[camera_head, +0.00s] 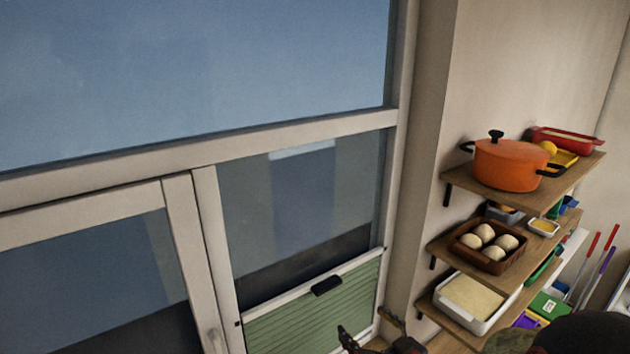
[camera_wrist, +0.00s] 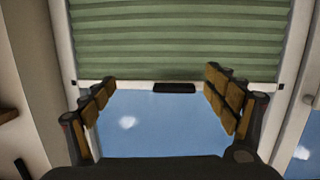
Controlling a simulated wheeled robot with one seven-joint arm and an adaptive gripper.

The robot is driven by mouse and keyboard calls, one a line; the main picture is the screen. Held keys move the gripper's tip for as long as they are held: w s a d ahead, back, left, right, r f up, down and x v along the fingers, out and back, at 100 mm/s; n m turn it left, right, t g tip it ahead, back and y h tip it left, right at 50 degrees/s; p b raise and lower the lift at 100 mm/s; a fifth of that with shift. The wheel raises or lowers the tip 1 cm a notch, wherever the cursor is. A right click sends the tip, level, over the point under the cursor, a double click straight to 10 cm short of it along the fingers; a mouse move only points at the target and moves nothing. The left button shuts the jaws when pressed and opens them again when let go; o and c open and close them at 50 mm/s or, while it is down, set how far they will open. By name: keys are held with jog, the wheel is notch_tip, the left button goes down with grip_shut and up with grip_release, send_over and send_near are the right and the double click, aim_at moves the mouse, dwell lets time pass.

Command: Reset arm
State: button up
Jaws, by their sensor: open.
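My gripper (camera_wrist: 162,88) spans the wrist view with its two padded fingers spread wide apart, one at each side. Nothing is between them but the view of the window behind. In the head view only the dark tips of my gripper (camera_head: 370,330) show at the bottom edge, in front of the lower part of the window. The rest of my arm is mostly out of the picture there.
A green pleated blind (camera_head: 320,312) with a dark handle (camera_head: 327,285) covers the lower window pane; the blind (camera_wrist: 180,40) fills the top of the wrist view. At right, wall shelves (camera_head: 560,190) hold an orange pot (camera_head: 508,165), a bun tray (camera_head: 462,242) and a white dish (camera_head: 505,312).

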jog(key=s+d+f+m+g+h+b, duration=0.4)
jog(key=s+d+f+g+h, duration=0.4)
jog(key=d+f, duration=0.5)
jog(key=s+m+g+h+b, duration=0.2)
jog(key=s+b, duration=0.4)
jog(key=s, duration=0.5)
jog(key=s+a+f+t+y+b, duration=0.1)
jog(key=s+a+b, duration=0.6)
jog(key=b, duration=1)
jog(key=shift+s+a+t+y, duration=0.35)
jog(key=shift+s+y, duration=0.25)
jog(key=shift+s, duration=0.55)
jog(key=shift+a, duration=0.1)
